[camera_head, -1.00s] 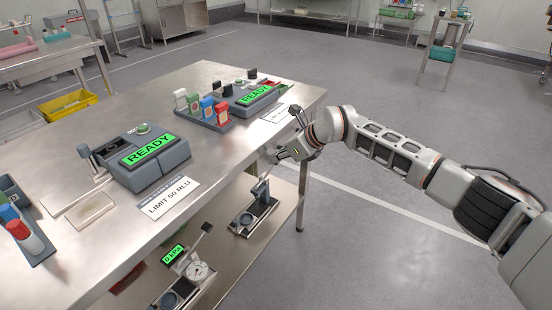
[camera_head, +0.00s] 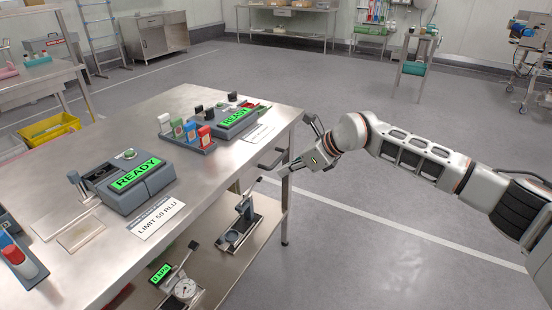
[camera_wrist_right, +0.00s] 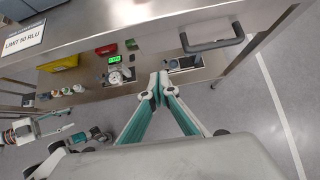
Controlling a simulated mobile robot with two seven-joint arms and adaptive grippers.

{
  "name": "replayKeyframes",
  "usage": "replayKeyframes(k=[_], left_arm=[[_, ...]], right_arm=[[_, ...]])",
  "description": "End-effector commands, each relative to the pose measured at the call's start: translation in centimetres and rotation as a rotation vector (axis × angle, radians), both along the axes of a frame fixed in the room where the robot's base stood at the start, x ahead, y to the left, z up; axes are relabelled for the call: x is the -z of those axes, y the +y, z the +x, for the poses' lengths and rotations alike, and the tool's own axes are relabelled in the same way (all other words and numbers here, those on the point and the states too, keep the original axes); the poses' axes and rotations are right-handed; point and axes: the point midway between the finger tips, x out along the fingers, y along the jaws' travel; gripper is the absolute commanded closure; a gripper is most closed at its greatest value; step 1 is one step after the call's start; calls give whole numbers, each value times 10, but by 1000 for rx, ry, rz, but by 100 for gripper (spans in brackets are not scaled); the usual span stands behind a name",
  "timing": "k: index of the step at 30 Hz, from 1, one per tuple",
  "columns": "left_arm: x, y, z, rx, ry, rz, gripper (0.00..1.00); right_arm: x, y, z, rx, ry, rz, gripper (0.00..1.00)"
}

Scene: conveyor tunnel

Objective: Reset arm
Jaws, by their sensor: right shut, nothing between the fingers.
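My right gripper (camera_head: 288,169) is beside the table's right edge in the head view, at the end of my right arm. Its fingers point left toward the metal table (camera_head: 215,165). In the right wrist view the two fingers of the right gripper (camera_wrist_right: 159,80) meet at their tips with nothing between them. A dark handle (camera_wrist_right: 212,42) on the table's side is near the fingers, and I see a gap between them in the wrist view. My left gripper is not in the head view.
Two grey testers with green READY screens, a nearer one (camera_head: 135,180) and a farther one (camera_head: 237,120), stand on the table. A rack of coloured bottles (camera_head: 187,137) stands by the farther one. A lower shelf (camera_head: 222,262) holds gauges. Open floor (camera_head: 390,235) lies to the right.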

Motion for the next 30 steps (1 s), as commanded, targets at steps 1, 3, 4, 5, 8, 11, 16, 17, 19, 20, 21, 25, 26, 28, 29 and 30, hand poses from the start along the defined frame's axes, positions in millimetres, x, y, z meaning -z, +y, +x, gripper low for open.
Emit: replayKeyframes(k=[1,3,4,5,8,11,16,17,19,20,21,25,26,28,29,30], left_arm=[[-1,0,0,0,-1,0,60],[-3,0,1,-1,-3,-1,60],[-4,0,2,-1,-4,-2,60],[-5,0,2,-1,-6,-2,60],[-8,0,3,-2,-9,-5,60],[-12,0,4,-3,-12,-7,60],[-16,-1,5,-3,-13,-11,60],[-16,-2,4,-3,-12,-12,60],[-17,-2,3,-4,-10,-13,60],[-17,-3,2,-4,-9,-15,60],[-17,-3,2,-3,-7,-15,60],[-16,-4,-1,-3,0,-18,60],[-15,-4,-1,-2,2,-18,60],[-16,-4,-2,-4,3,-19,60],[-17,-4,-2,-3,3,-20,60],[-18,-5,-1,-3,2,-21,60]], right_arm=[[4,7,-7,-5,16,23,100],[11,25,-21,-12,52,88,100],[15,35,-29,-15,73,127,100],[18,46,-39,-16,99,173,100],[24,85,-73,-6,203,360,100],[22,117,-105,29,320,563,100],[11,144,-143,143,524,890,100],[9,146,-147,169,560,947,100],[6,146,-156,240,647,1074,100],[6,144,-159,273,683,1127,100],[6,141,-162,321,733,1198,100],[13,121,-169,499,888,1413,100],[17,115,-171,545,925,1460,100],[29,98,-175,659,1005,1565,100],[35,90,-177,711,1039,1609,100],[44,78,-180,782,1084,1665,100]])
